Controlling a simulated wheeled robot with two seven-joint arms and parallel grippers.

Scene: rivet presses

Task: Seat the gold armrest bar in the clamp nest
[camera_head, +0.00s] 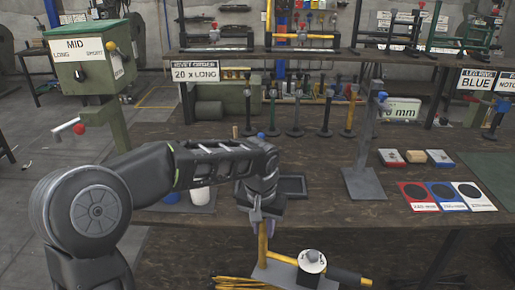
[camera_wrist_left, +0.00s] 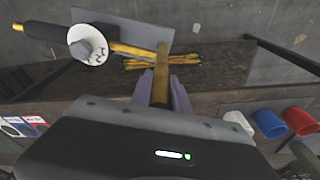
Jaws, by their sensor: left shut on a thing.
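The gold armrest bar (camera_head: 263,243) hangs below my left gripper (camera_head: 258,214) in the head view, at the bench's front edge. In the left wrist view the gold bar (camera_wrist_left: 161,88) stands between the two purple-grey fingers (camera_wrist_left: 162,92), which are shut on it. Its far end reaches a grey plate (camera_wrist_left: 148,32); I cannot tell whether it touches. A fixture with a white round dial (camera_head: 312,261) and a black-ended gold rod (camera_head: 347,275) sits at that plate, perhaps the clamp nest. The dial also shows in the wrist view (camera_wrist_left: 88,45). My right gripper is not in view.
Several loose gold rods (camera_head: 232,282) lie low beside the fixture. A black tray (camera_head: 291,184), a blue cup (camera_head: 172,196) and a white cup (camera_head: 200,195) are near my left arm. A grey post stand (camera_head: 366,182) rises to the right. The bench front-right is partly clear.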

